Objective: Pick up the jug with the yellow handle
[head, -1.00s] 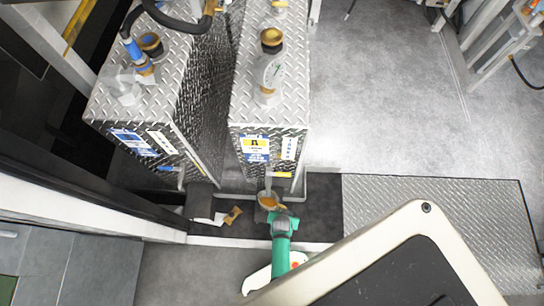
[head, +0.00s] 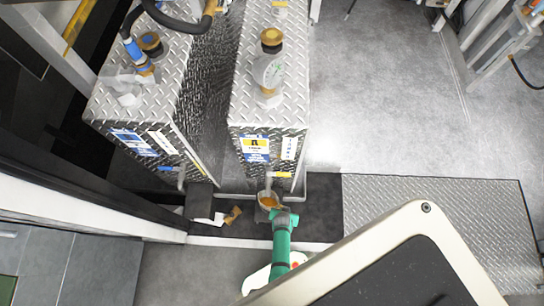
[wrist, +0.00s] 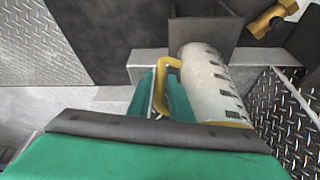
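The jug (wrist: 212,80) is a whitish translucent cylinder with dark marks, a yellow handle (wrist: 174,63) and a yellow rim at its near end in the wrist view. My green gripper (wrist: 165,98) has its two fingers close on either side of the handle, with the handle between them. The gap between the fingers is narrow, and they look shut on the handle. In the head view the jug (head: 267,201) shows as a small cup with an orange-yellow rim, below the right tank's tap. My gripper (head: 285,220) is at its lower right side and partly covers it.
Two diamond-plate tanks stand behind, the left one (head: 140,105) and the right one (head: 258,113). A yellow-handled tap sits just above the jug. Open floor (head: 385,105) lies at the right.

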